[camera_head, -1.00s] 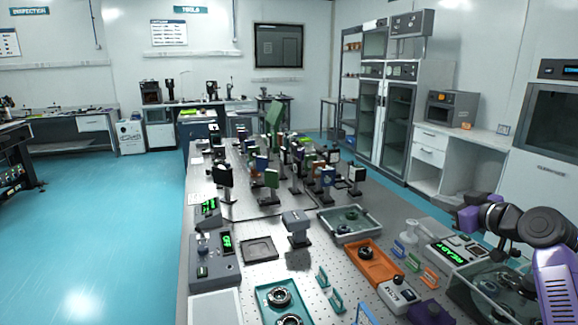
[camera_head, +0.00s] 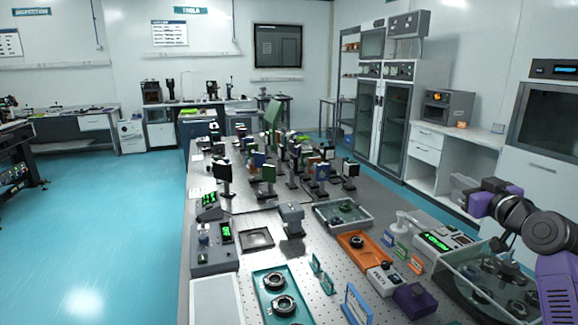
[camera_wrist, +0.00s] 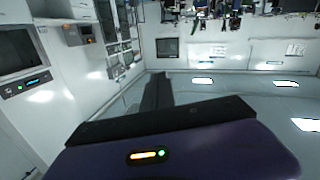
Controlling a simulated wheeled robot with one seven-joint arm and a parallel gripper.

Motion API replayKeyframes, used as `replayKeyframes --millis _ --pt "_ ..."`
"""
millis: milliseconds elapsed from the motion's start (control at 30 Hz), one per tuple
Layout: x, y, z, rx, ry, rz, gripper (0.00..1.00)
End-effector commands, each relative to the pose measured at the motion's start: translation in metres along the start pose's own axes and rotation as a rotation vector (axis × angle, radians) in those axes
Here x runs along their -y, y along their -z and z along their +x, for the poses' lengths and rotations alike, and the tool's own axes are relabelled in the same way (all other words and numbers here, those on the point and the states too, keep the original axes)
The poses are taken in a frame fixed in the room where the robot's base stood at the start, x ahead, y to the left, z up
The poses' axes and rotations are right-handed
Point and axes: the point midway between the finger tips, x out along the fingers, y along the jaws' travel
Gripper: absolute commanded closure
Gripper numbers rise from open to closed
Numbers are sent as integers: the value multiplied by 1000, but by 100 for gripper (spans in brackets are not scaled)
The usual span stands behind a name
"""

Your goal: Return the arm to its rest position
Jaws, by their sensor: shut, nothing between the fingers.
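My arm (camera_head: 545,232), purple and black, is folded at the right edge of the head view, above the right side of the optical table. My gripper (camera_wrist: 157,90) shows in the wrist view as dark fingers beyond a purple body with a small lit indicator. Its fingers are together with nothing between them. The wrist view is upside down, with the tables along its top and the wall and ceiling lights below. The fingers point into open room space and touch nothing in that view. I cannot make out the fingertips in the head view.
The optical table (camera_head: 262,205) holds several mounted optics, a teal tray (camera_head: 262,309), an orange tray (camera_head: 345,240) and a clear-walled bin (camera_head: 450,279) below my arm. A counter with an oven (camera_head: 447,107) stands behind at right. The blue floor (camera_head: 100,220) at left is clear.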

Motion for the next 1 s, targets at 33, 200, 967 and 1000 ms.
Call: replayKeyframes --millis 33,200,967,1000 --pt "2 -6 -5 -16 -19 15 100" --pt "9 -22 -22 -67 -82 61 100" --pt "152 -186 -238 -192 -275 256 100" --pt "160 -192 -253 -191 -276 260 100"
